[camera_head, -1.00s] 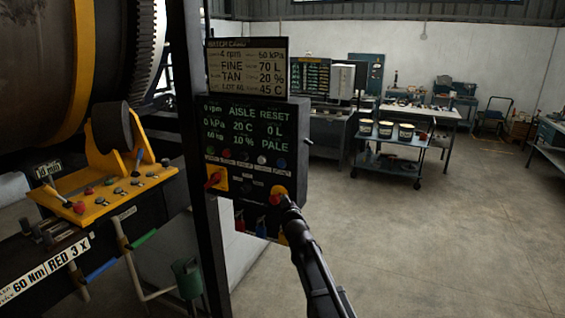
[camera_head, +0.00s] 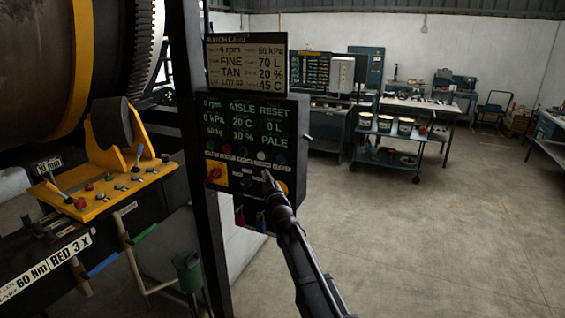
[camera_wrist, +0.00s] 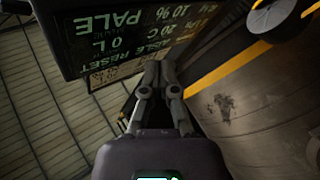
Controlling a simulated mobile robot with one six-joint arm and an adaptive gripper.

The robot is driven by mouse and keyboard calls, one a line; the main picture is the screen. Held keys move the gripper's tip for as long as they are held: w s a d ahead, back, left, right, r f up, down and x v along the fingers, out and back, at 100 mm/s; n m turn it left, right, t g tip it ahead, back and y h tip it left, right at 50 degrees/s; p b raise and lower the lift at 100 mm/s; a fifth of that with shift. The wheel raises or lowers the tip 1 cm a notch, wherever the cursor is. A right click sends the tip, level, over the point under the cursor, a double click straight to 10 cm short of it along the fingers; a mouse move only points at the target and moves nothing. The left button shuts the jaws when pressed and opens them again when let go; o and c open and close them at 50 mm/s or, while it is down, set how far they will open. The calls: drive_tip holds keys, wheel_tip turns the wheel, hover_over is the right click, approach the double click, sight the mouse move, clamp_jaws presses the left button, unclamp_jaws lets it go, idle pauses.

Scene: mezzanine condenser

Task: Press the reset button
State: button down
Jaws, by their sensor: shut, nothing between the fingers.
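The black control panel (camera_head: 240,205) hangs on a dark post, with a display (camera_head: 243,130) that reads AISLE and RESET among other values. Below the display is a row of small round buttons, including a pale one (camera_head: 261,156), with a label strip under them too small to read surely. Which button is the reset is not clear. My gripper (camera_head: 267,175) is shut and empty, its tip in front of the panel just below the pale button; contact cannot be told. In the wrist view my gripper (camera_wrist: 157,70) points past the upside-down display (camera_wrist: 135,30); the buttons do not show there.
A red switch on a yellow plate (camera_head: 215,175) sits left of my gripper; another yellow plate (camera_head: 283,187) is partly hidden behind it. A yellow control console (camera_head: 105,195) and large drum (camera_head: 50,70) stand left.

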sight(276, 159)
drive_tip(key=shift+w+d, duration=0.5)
drive_tip(key=shift+w, duration=0.85)
drive_tip(key=shift+w+d, duration=0.45)
drive_tip(key=shift+w, duration=0.85)
drive_tip(key=shift+w+d, duration=0.5)
drive_tip(key=shift+w, duration=0.85)
drive_tip(key=shift+w, duration=0.15)
drive_tip(key=shift+w+d, duration=0.15)
drive_tip(key=shift+w, duration=0.25)
drive_tip(key=shift+w+d, duration=0.15)
drive_tip(key=shift+w, duration=0.3)
drive_tip(key=shift+s, duration=0.15)
drive_tip(key=shift+s+a, duration=0.35)
drive_tip(key=shift+s, duration=0.35)
drive_tip(key=shift+s, duration=0.15)
drive_tip(key=shift+s+a, duration=0.3)
drive_tip(key=shift+s, duration=0.45)
drive_tip(key=shift+s+a, duration=0.25)
drive_tip(key=shift+s, duration=0.45)
drive_tip(key=shift+s+a, duration=0.3)
drive_tip(key=shift+s, duration=0.45)
